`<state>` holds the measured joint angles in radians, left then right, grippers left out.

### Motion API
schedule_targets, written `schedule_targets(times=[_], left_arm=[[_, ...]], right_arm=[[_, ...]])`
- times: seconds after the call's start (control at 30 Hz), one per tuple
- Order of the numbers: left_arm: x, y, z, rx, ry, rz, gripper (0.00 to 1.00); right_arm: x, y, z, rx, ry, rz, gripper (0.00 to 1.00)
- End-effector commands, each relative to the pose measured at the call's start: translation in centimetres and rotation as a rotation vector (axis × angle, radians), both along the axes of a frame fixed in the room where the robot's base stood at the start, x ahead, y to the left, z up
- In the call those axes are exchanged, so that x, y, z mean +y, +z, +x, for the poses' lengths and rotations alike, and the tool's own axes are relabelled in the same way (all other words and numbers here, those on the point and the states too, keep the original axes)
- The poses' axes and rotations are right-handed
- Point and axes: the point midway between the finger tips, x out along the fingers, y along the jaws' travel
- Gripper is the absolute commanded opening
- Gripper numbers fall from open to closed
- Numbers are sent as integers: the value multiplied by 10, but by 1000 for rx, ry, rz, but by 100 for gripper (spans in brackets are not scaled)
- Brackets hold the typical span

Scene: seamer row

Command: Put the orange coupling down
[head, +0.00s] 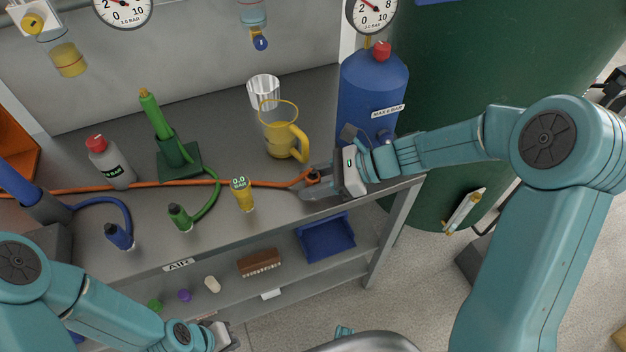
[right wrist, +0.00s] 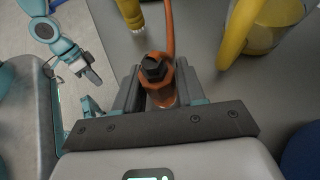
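The orange coupling (head: 313,177) sits at the end of an orange hose (head: 221,183), at the front right edge of the grey bench (head: 215,240). My right gripper (head: 312,187) is shut on it. In the right wrist view the coupling (right wrist: 156,78), with its dark hex end, lies between both fingers of my right gripper (right wrist: 157,92). I cannot tell whether it touches the bench top. My left gripper (head: 224,338) is low at the bottom of the head view, away from the coupling. It also shows in the right wrist view (right wrist: 89,76), too small to read its fingers.
A yellow jug (head: 279,135) and a clear cup (head: 263,90) stand behind the coupling. A blue bottle (head: 372,90) stands right of them. A blue tray (head: 327,238) is on the shelf below.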

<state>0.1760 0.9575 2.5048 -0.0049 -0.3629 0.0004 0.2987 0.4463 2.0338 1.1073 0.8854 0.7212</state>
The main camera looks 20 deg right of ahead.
Motion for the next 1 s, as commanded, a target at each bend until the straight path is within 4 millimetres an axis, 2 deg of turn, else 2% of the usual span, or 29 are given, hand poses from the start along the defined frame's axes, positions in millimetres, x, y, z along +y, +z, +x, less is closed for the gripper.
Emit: schedule_targets(times=[0.03, 0.07, 0.43, 0.57, 0.8, 1.0], left_arm=[[0, 0, 0, 0, 0, 0, 0], [0, 0, 0, 0, 0, 0, 0], [0, 4, 0, 0, 0, 0, 0], [0, 6, 0, 0, 0, 0, 0], [0, 11, 0, 0, 0, 0, 0], [0, 13, 0, 0, 0, 0, 0]], right_arm=[[0, 0, 0, 0, 0, -1, 57], [0, 0, 0, 0, 0, -1, 63], [-3, 6, -1, -1, -2, -1, 63], [-23, 16, -7, -3, -5, -1, 63], [-70, 42, -25, -3, -5, -2, 63], [-95, 55, -35, -2, -2, -2, 63]])
